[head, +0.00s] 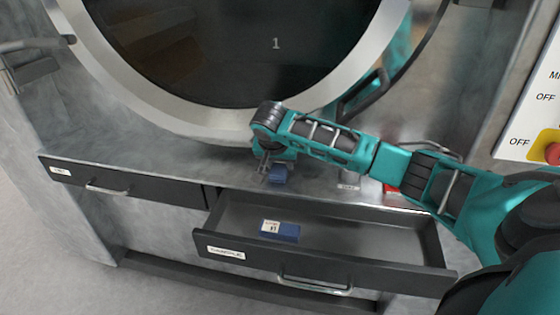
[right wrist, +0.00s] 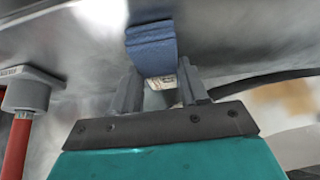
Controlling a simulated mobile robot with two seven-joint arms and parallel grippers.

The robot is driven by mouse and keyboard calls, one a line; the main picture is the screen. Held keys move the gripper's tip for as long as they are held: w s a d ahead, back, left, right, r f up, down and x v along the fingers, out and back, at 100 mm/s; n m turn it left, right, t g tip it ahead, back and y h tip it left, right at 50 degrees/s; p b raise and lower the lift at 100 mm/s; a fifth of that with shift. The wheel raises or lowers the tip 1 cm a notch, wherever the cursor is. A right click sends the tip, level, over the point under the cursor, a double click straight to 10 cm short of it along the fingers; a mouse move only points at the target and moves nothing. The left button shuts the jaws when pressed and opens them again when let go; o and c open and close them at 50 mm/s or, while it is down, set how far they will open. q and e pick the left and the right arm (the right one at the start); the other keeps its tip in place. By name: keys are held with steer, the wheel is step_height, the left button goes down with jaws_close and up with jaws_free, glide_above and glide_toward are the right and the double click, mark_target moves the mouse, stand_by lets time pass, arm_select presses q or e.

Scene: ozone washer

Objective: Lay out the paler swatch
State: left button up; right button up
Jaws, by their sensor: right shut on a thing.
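My right gripper (head: 268,168) is at the ledge below the round door. It is shut on a blue denim swatch (head: 278,174), which shows below its fingers. In the right wrist view the swatch (right wrist: 151,47) sticks out past the fingertips of the gripper (right wrist: 160,92), close to the metal surface; I cannot tell if it touches. A second blue swatch (head: 287,232) with a white label (head: 270,227) lies in the open drawer (head: 340,238). I cannot tell surely which swatch is paler. My left gripper is not in view.
The large round door (head: 150,122) rises behind the ledge. The left drawer (head: 130,190) is shut. A red part (head: 391,188) is on the ledge behind my arm. A panel with a red button (head: 552,153) stands at the right. The ledge left of my gripper is clear.

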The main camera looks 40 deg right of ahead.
steer(key=o, duration=1)
steer(key=shift+o, duration=0.3)
steer(key=shift+r, duration=0.1)
steer(key=p+v, duration=0.1)
steer(key=v, duration=1.1)
steer(key=shift+w, duration=0.1)
